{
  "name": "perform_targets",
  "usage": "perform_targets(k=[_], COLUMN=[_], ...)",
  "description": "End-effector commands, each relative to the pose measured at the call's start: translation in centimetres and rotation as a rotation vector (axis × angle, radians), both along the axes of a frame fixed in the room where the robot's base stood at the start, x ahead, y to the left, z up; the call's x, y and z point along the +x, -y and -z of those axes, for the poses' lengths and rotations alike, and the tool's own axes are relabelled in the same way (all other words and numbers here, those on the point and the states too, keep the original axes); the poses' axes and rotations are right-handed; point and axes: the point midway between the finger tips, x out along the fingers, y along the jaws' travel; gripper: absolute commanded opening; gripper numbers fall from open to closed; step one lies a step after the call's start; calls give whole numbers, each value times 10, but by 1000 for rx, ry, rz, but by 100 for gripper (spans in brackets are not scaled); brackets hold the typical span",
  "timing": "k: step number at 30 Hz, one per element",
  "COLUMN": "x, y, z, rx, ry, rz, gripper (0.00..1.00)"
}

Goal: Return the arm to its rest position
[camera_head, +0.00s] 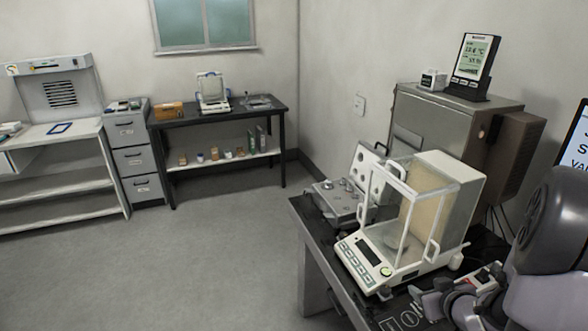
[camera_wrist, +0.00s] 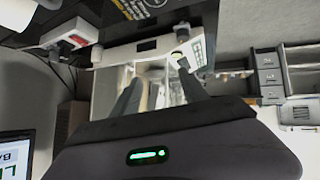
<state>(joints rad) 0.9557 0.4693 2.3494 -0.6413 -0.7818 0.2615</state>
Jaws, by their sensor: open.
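My arm (camera_head: 548,225) reaches in from the right edge in the head view, low over the right end of the near table. In the wrist view, the two dark fingers of my gripper (camera_wrist: 158,92) stand apart with nothing held between them. An analytical balance (camera_head: 372,262) with a glass draft shield stands on the near table, just left of my arm. It also shows beyond the fingers in the wrist view (camera_wrist: 140,48). I cannot tell the exact gap between fingers and balance.
An open weight case (camera_head: 338,200) lies behind the balance on the near dark table (camera_head: 345,300). A grey cabinet (camera_head: 440,122) stands against the wall, and a screen (camera_head: 577,150) is at the right edge. A power strip (camera_wrist: 72,42) lies near my gripper. The floor at left is clear.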

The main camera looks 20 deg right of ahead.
Motion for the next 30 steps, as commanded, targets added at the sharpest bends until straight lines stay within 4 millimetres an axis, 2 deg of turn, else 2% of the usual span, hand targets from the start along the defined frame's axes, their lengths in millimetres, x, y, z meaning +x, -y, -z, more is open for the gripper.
perform_targets(k=[1, 2, 3, 5, 6, 8, 9, 12, 15, 19, 30], x=[15, 18, 16, 4, -9, -34, -52, -95, -125, -142, -142], y=[-20, -36, -62, -112, -150, -206, -239, -307, -347, -365, -364], z=[-37, -57, -81, -111, -126, -138, -142, -149, -152, -153, -154], rx=[-34, -30, -9, 60, 128, 242, 318, 476, 575, 623, 624], ry=[-32, -54, -74, -98, -115, -149, -175, -242, -299, -333, -334], rz=[48, 91, 143, 201, 221, 225, 214, 161, 111, 85, 88], gripper=[52, 52, 52, 52, 52, 52, 52, 52, 52, 52, 52])
